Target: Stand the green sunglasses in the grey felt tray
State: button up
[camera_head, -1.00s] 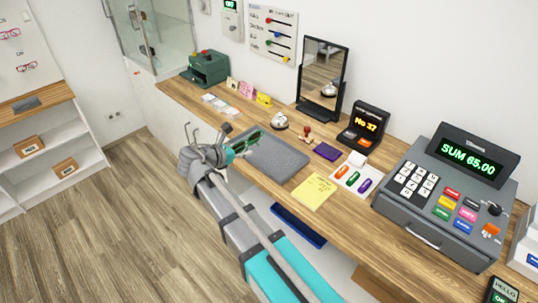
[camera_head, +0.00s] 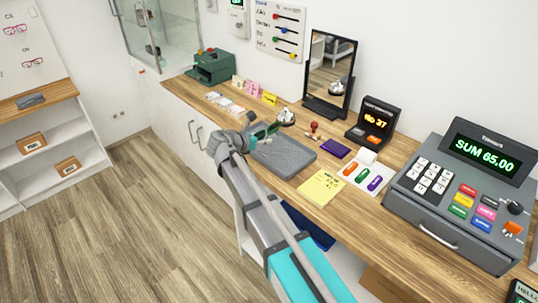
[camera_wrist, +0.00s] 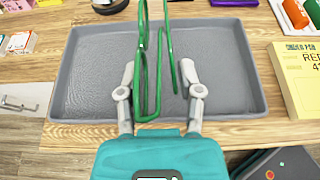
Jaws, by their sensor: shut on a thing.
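The green sunglasses (camera_head: 266,132) are in my gripper (camera_head: 256,136), above the back left part of the grey felt tray (camera_head: 290,160). In the wrist view my gripper (camera_wrist: 159,78) has a finger on each side of the green sunglasses (camera_wrist: 147,118). They are on edge, their long parts running away from me and past the top of the picture. The grey felt tray (camera_wrist: 228,80) lies behind and below them and looks empty. I cannot tell whether the sunglasses touch its floor.
A bell (camera_head: 287,117) and a red stamp (camera_head: 314,129) stand behind the tray, with a purple pad (camera_head: 335,149) to the right. A yellow notepad (camera_head: 321,187) lies at the tray's front right. A mirror (camera_head: 330,70) stands at the back.

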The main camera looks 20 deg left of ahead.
jog(key=shift+w+d+f+b, duration=0.2)
jog(key=shift+w+f+b, duration=0.85)
jog(key=shift+f, duration=0.3)
jog(key=shift+w+f, duration=0.1)
jog(key=shift+w+f+b, duration=0.4)
jog(key=shift+f+b, duration=1.5)
jog(key=shift+b, duration=0.05)
jog(key=shift+f, duration=0.15)
jog(key=o, duration=0.9)
